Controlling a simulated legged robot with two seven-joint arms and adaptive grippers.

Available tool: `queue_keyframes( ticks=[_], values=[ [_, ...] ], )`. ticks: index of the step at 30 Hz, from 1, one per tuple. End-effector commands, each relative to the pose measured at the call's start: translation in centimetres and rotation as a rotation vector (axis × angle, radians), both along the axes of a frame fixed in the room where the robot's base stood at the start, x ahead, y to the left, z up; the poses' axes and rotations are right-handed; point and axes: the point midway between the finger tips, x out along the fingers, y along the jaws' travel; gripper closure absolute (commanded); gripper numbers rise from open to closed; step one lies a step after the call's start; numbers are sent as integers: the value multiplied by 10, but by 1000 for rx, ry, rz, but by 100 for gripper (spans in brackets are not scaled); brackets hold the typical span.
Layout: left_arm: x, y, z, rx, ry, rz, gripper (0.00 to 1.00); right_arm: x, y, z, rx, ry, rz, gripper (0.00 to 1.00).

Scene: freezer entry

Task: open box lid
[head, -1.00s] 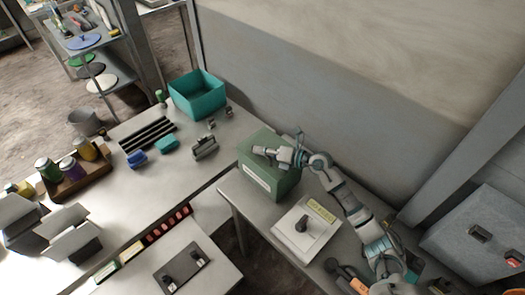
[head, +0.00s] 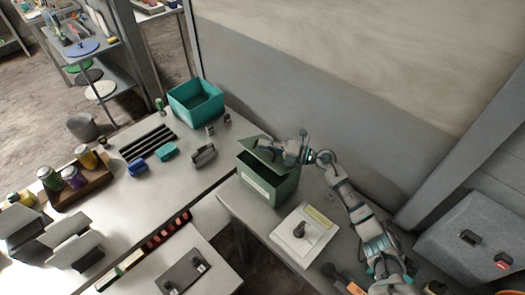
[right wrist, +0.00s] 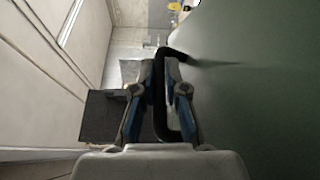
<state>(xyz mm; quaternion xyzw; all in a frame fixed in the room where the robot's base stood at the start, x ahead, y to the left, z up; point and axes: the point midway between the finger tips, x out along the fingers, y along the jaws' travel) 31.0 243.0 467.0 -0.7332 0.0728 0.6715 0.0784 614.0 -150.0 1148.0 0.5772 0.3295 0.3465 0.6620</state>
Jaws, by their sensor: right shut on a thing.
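The green box (head: 270,189) stands on the grey table near the middle of the head view, with a pale label on its front. Its green lid (head: 258,146) is tilted partly up, and a dark gap shows between lid and box. My right gripper (head: 300,150) is at the lid, its arm coming from the lower right. In the right wrist view, the right gripper (right wrist: 165,75) is shut on the black handle (right wrist: 162,110) of the lid, with the green lid surface filling the right side. My left gripper is in neither view.
A white board with a dark knob (head: 303,236) lies in front of the box. An open teal bin (head: 196,102) stands at the back left. A grey case (head: 478,240) is at the far right. The wall rises close behind the box.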

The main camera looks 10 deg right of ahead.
Motion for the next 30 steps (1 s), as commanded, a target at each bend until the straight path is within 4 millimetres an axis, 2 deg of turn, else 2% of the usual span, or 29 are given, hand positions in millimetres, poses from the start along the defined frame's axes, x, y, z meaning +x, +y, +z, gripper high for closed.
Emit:
queue_keyframes(
  ticks=[3,12,21,30],
  values=[
    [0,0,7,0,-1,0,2,8,-11,13,95,59,-6,100],
    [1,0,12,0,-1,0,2,25,-37,29,326,213,-4,100],
    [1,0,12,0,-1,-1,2,39,-59,36,508,334,-3,100],
    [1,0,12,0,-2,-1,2,47,-70,37,602,397,-1,100]
  ],
)
